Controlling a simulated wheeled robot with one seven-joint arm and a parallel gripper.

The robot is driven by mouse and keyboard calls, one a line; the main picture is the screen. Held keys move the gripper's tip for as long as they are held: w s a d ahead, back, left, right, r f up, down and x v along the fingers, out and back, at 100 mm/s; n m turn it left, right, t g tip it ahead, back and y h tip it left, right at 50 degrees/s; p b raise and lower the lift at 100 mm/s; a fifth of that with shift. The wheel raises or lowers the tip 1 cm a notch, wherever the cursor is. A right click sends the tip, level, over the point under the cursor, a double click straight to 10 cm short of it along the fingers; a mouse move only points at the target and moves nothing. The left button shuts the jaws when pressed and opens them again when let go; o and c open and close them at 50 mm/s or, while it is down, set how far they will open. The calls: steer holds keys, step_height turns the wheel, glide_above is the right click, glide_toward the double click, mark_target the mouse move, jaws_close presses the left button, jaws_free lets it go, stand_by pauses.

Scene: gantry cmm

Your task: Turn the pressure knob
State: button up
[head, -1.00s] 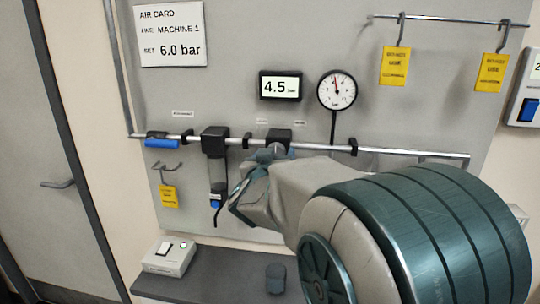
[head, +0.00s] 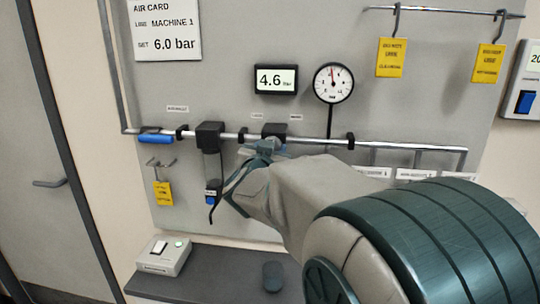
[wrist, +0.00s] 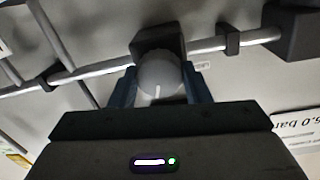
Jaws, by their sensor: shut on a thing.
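The pressure knob is a round grey knob (wrist: 160,76) with a white pointer line, on a black block (wrist: 157,40) on the pipe in the wrist view. My gripper (wrist: 161,88) is shut on it, one finger at each side. In the head view my gripper (head: 262,150) reaches the black regulator block (head: 274,130) and hides most of the knob. The digital display (head: 276,79) reads 4.6 bar. The dial gauge (head: 333,83) has its needle near the top. The air card (head: 166,28) says SET 6.0 bar for Machine 1.
A metal pipe (head: 312,140) runs across the panel with a blue-handled valve (head: 156,139) and a black filter unit (head: 209,137) to the left. Yellow tags (head: 391,58) hang from a rail. A grey shelf (head: 215,272) below carries a switch box (head: 164,256).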

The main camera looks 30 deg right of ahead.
steer(key=m+y+b, duration=0.1)
steer(key=m+b, duration=0.6)
steer(key=m, duration=0.6)
steer(key=shift+d+b, duration=0.1)
steer(key=shift+b, duration=0.2)
steer(key=shift+m, duration=0.4)
steer(key=o, duration=1)
steer(key=shift+s, duration=0.1)
